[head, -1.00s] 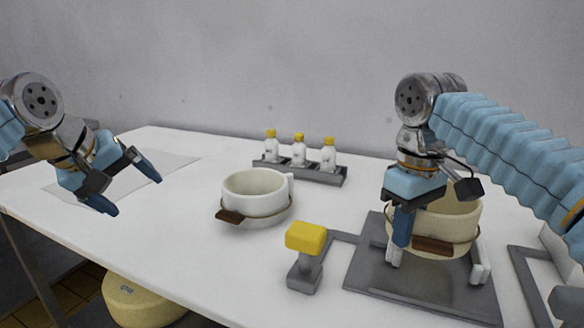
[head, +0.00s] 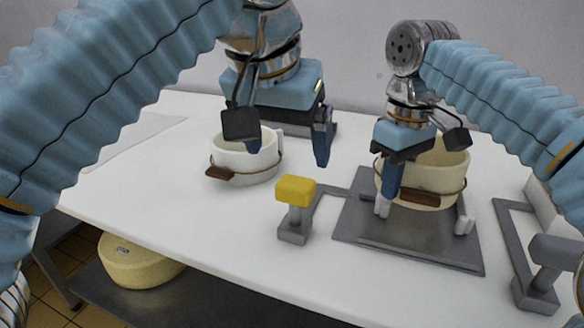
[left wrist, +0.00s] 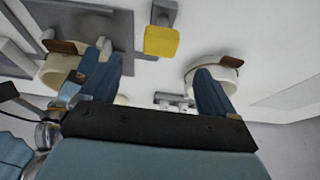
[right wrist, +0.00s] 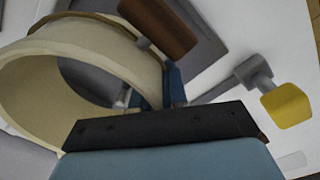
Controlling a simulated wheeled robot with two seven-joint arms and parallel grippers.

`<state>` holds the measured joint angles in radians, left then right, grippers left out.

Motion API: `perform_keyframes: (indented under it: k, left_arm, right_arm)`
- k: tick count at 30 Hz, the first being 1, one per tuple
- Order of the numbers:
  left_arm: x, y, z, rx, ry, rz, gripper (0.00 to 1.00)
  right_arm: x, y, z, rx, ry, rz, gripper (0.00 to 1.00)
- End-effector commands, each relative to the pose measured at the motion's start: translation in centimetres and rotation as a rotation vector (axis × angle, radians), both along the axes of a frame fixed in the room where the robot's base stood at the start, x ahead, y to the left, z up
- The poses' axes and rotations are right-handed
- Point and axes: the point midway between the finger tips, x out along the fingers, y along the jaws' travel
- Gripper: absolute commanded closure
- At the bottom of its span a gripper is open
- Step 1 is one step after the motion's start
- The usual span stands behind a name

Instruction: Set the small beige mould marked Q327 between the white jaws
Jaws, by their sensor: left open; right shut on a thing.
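The beige mould (head: 445,160), a round open ring with a brown handle block, is upright over the grey plate of the fixture. The white jaws, left (head: 383,208) and right (head: 465,222), stand on either side of its lower part. I cannot tell whether it rests on the plate, and no Q327 mark is legible. My right gripper (head: 393,180) is shut on the mould's left wall, which fills much of the right wrist view (right wrist: 100,45). My left gripper (head: 287,150) is open and empty, its fingers pointing down near the white mould (head: 243,163).
A yellow-topped handle (head: 295,190) joins the fixture plate (head: 420,245) at front left. Another grey bracket (head: 535,285) stands at right. A yellow wheel (head: 140,262) lies below the table.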

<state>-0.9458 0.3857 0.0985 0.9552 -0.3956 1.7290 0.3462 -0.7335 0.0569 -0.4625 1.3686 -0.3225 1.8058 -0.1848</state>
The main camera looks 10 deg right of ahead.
Motion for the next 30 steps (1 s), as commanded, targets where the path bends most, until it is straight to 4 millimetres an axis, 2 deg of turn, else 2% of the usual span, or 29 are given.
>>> perform_keyframes:
  k: [6,12,18,25,30]
  left_arm:
    - [1.6,-0.8,-4.3,0.002,0.002,0.001,0.11]
    - [2.5,-1.4,-6.9,-0.001,0.002,0.001,0.11]
    - [2.8,-1.7,-7.8,-0.004,0.0,0.001,0.11]
    - [2.9,-1.7,-7.9,-0.004,0.001,0.002,0.11]
    - [2.9,-1.7,-7.9,-0.004,0.001,0.002,0.35]
  right_arm:
    - [0.0,0.0,0.1,0.0,-0.001,0.0,1.0]
    - [0.0,0.0,0.1,0.0,-0.001,0.0,1.0]
    - [0.0,0.0,0.1,0.0,-0.001,0.0,1.0]
    - [0.0,0.0,0.1,0.0,-0.001,0.0,1.0]
    - [0.0,0.0,0.1,0.0,-0.001,0.0,1.0]
